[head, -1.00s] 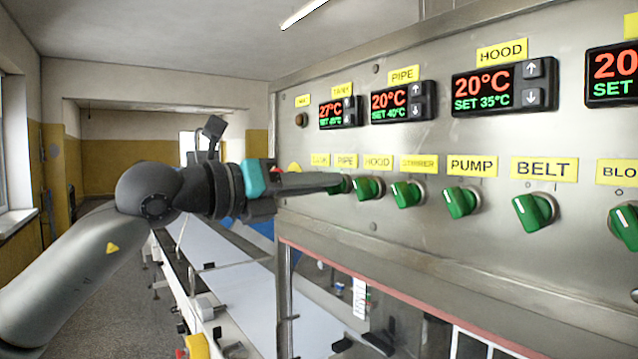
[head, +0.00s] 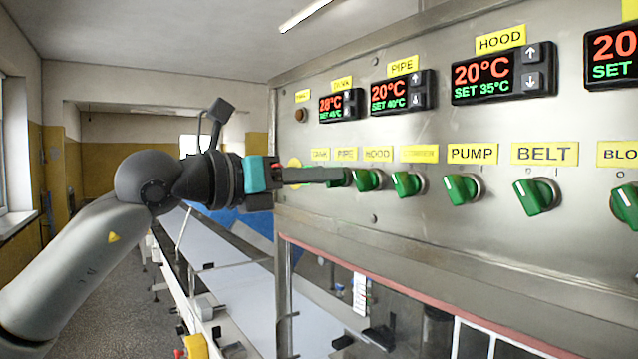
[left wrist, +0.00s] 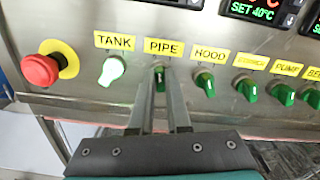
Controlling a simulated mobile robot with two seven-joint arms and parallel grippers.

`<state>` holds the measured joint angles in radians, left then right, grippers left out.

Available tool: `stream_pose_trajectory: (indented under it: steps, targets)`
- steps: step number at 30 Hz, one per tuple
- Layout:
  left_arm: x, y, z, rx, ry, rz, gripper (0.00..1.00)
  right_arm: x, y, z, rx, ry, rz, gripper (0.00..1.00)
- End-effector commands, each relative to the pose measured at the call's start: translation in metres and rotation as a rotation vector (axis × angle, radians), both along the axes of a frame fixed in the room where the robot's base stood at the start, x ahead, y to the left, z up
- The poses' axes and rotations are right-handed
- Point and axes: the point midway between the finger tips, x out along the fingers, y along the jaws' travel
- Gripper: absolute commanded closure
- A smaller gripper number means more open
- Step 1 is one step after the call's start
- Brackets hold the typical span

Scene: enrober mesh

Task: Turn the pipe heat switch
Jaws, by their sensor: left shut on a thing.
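The pipe heat switch (left wrist: 159,78) is a green knob under the yellow PIPE label (left wrist: 163,47) in the left wrist view. My left gripper (left wrist: 161,82) has one finger on each side of it and is shut on it. The knob handle looks about upright there. In the head view, my left gripper (head: 322,175) reaches in from the left along the panel, and the pipe switch (head: 341,179) is partly hidden behind its fingers. The pipe display (head: 402,93) reads 20°C with SET 40°C. My right gripper is in neither view.
Close left is the tank switch (left wrist: 112,70), pale and bright; close right is the hood switch (left wrist: 205,83). A red emergency button (left wrist: 40,70) sits further left. More green switches (head: 461,189) line the steel panel (head: 420,215). A conveyor (head: 245,285) runs below.

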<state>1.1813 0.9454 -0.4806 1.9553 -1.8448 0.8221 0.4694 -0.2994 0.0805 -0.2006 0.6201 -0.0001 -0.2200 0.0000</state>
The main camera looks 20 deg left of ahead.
Motion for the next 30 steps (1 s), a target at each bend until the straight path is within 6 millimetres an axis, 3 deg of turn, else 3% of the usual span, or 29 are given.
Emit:
stream_pose_trajectory:
  steps: [18, 30]
  targets:
    - [-0.001, -0.002, -0.002, 0.436, -0.338, -0.001, 1.00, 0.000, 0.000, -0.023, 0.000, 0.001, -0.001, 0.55]
    - [-0.002, -0.003, -0.002, 0.585, -0.454, -0.001, 1.00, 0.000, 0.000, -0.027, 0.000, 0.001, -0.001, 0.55]
